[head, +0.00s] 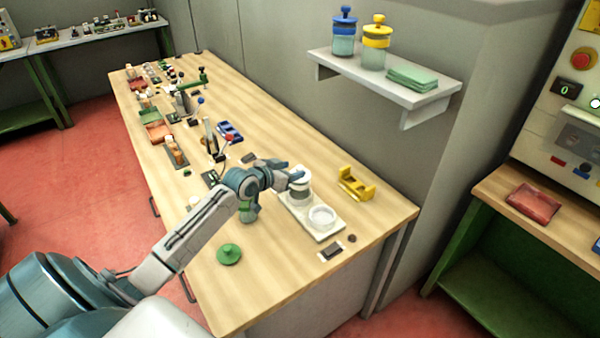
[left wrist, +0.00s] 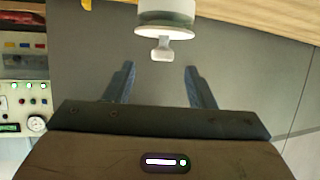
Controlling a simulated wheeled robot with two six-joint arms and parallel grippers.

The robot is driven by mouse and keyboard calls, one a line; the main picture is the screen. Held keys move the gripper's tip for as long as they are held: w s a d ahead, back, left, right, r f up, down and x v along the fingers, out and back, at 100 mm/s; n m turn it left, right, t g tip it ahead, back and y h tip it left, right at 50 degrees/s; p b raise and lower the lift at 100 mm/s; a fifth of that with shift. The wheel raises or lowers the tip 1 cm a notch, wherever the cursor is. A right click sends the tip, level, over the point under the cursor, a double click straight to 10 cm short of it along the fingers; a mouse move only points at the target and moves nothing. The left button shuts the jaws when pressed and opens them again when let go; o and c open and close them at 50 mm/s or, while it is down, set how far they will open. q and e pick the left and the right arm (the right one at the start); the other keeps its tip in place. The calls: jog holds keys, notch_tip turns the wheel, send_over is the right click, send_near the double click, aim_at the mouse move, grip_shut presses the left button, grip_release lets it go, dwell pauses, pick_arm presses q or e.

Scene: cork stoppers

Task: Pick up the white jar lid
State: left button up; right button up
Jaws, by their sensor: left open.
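The white jar lid (head: 301,171) sits on a clear jar (head: 301,190) on the pale tray (head: 330,231) near the right side of the bench. In the left wrist view the lid (left wrist: 165,31) appears upside down at the top, its knob (left wrist: 162,50) pointing toward the gap between my fingers. My left gripper (head: 296,177) is right beside the lid in the head view and partly overlaps it. In the left wrist view my left gripper (left wrist: 158,84) is open and empty, with the knob a little beyond the fingertips. My right gripper is not in view.
The wall shelf (head: 425,93) holds jars with blue and yellow lids. The bench's near right is mostly clear.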

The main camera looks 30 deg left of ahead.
aim_at(299, 167)
pick_arm(q)
jog(key=shift+w+f, duration=0.15)
jog(key=shift+w, duration=0.2)
jog(key=p+x, duration=0.2)
jog(key=x, duration=0.1)
jog(key=shift+w+f, duration=0.15)
jog(key=shift+w, duration=0.2)
jog(key=shift+w+f+p, duration=0.3)
jog(key=shift+w+f, duration=0.05)
jog(key=shift+w, duration=0.1)
jog(key=shift+s, duration=0.1)
jog(key=c, duration=0.9)
jog(key=shift+c, duration=0.8)
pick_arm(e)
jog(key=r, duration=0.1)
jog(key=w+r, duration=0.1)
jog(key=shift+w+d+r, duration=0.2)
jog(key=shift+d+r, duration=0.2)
pick_arm(q)
jog(key=shift+r, duration=0.1)
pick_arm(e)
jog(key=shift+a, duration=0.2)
